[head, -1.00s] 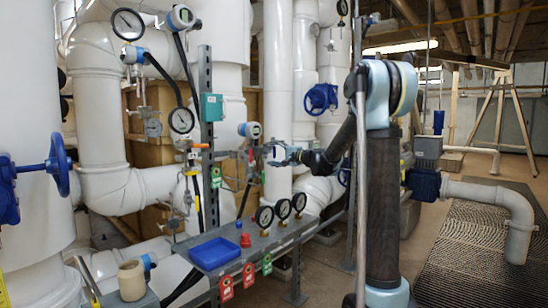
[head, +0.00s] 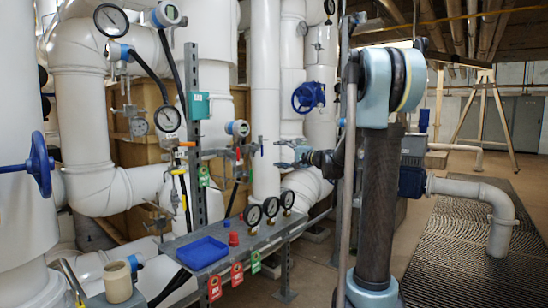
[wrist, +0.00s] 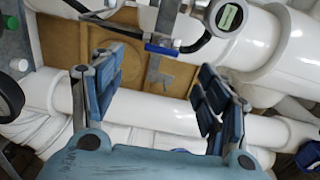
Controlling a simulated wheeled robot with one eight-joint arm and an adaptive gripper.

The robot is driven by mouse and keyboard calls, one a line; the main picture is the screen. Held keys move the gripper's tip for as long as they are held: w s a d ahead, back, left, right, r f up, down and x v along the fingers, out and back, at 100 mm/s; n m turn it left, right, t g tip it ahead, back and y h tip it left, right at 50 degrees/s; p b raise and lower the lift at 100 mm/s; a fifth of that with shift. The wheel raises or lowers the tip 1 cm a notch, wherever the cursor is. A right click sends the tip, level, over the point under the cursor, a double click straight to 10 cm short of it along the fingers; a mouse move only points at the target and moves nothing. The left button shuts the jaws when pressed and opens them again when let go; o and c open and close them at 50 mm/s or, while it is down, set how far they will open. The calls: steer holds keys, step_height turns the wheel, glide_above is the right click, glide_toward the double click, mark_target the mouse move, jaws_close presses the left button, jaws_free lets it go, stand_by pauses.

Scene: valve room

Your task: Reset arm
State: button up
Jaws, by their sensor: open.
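My gripper (head: 286,152) shows in the head view at the end of my arm, in front of the white vertical pipe (head: 265,120). In the wrist view my gripper (wrist: 160,100) has its two blue-padded fingers wide apart with nothing between them. White pipes and a tan panel (wrist: 145,65) lie behind the fingers. My arm stands tall at the right of the head view and hides part of the room behind it.
A grey shelf (head: 205,268) carries a blue tray (head: 202,252), a red item (head: 233,238) and three gauges (head: 271,207). Tags hang from its front. Blue handwheels (head: 308,96) sit on pipes. Grated floor (head: 465,245) at right is mostly clear.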

steer(key=shift+s+d, duration=0.2)
steer(key=s+d+f+n+g+h, duration=0.1)
steer(key=s+f+n+g+h, duration=0.1)
steer(key=s+f, duration=0.45)
steer(key=s+d+f+n+g+h, duration=0.1)
steer(key=s+f+g+h, duration=0.15)
steer(key=s, duration=0.65)
steer(key=s+f+n+g+h, duration=0.1)
steer(key=s+f+n, duration=0.1)
steer(key=s+f, duration=0.4)
steer(key=s+d+f+n+g+h, duration=0.1)
steer(key=s+d+f+h, duration=0.2)
steer(key=s+d+f, duration=0.2)
steer(key=s+d+f+g+h, duration=0.1)
steer(key=s+d+f+h, duration=0.1)
steer(key=s+d+f, duration=0.4)
steer(key=s+d+f+n+g+h, duration=0.1)
steer(key=s+d+f+h, duration=0.2)
steer(key=s, duration=0.9)
step_height(320, 180, down, 2)
steer(key=shift+s+d+f+n+h, duration=0.25)
steer(key=shift+d+n+h, duration=0.1)
steer(key=shift+d, duration=0.85)
